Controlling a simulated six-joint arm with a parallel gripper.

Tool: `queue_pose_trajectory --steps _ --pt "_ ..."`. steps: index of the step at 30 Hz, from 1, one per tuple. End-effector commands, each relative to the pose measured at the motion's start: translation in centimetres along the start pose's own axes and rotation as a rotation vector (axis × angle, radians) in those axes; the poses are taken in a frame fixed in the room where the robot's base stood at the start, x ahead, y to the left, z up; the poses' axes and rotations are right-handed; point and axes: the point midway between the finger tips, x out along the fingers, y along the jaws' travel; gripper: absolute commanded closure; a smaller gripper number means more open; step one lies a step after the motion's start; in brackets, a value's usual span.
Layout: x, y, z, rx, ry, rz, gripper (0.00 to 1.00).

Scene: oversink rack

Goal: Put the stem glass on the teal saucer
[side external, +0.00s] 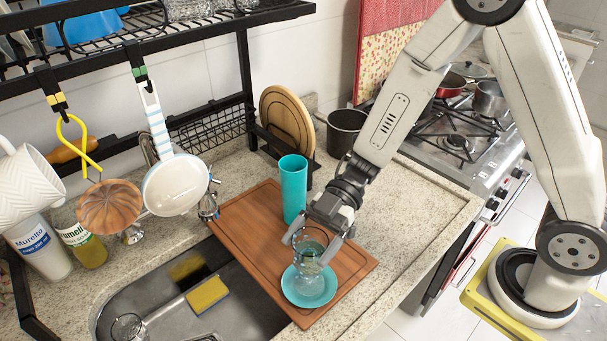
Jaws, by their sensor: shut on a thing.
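The stem glass (311,250) is clear and upright, with its bowl between the fingers of my gripper (316,241). My gripper reaches down from the upper right and is shut on the glass. The teal saucer (290,294) lies on the wooden board, directly below the glass in this view. The lower part of the glass overlaps the saucer in the picture. I cannot tell whether its foot touches the saucer or hangs just above it.
A tall teal cup (293,190) stands on the wooden board (243,217), close behind the glass. The sink (170,310) with a yellow sponge brush (207,295) is at the left. A black rack (215,25) with a hanging white pan (174,186) is above it. Bare counter lies right of the board.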

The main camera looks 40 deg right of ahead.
Motion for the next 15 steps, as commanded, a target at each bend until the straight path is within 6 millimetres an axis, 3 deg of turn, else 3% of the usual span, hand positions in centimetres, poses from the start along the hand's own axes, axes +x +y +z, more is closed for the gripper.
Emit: queue_pose_trajectory --steps 15 --pt "0.26 -0.01 0.81 -0.001 0.001 0.0 1.0"
